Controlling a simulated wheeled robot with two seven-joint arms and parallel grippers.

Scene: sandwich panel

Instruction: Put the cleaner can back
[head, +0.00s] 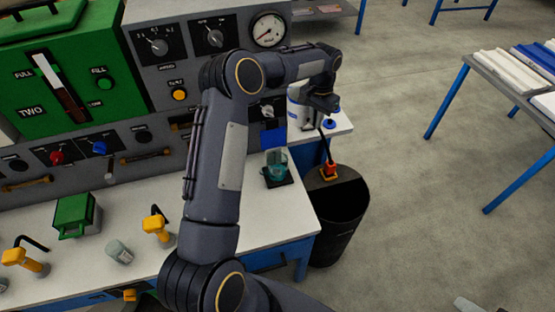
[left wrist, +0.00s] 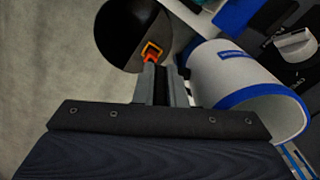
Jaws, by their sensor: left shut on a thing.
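A white can with blue bands (head: 297,108) stands on a small white ledge beside the panel, partly behind my left gripper (head: 323,118); it is the only can-like thing I see there. In the left wrist view the white can (left wrist: 235,68) lies to the right of the fingers, not between them. A grey tip at the bottom right may be my right gripper (head: 468,304).
A black bin (head: 338,225) stands beside the white bench (head: 215,255). A rack of trays (head: 510,75) is at right; floor between is clear.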

